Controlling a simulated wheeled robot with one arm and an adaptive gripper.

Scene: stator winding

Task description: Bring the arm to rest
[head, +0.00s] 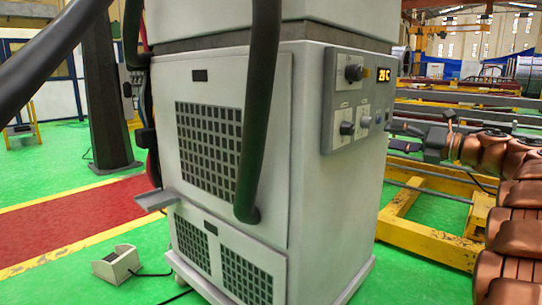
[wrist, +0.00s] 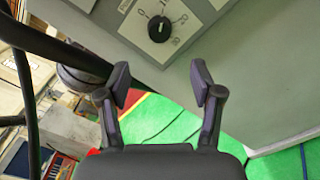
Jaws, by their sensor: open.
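My gripper (wrist: 160,85) is open and empty in the wrist view, its two dark fingers apart with nothing between them. Beyond the fingertips is a grey control panel (wrist: 203,10) with a black rotary knob (wrist: 159,29), apart from the fingers. In the head view, the panel (head: 340,84) is on the right face of a tall pale cabinet (head: 305,180). It carries several knobs and a lit orange display (head: 383,74). I cannot make out my gripper in the head view.
Thick black tubes (head: 261,110) cross in front of the cabinet. A foot pedal (head: 117,264) lies on the green floor at left. Copper coils (head: 515,225) and a yellow frame (head: 425,237) stand at right. Green floor (head: 60,180) is open at left.

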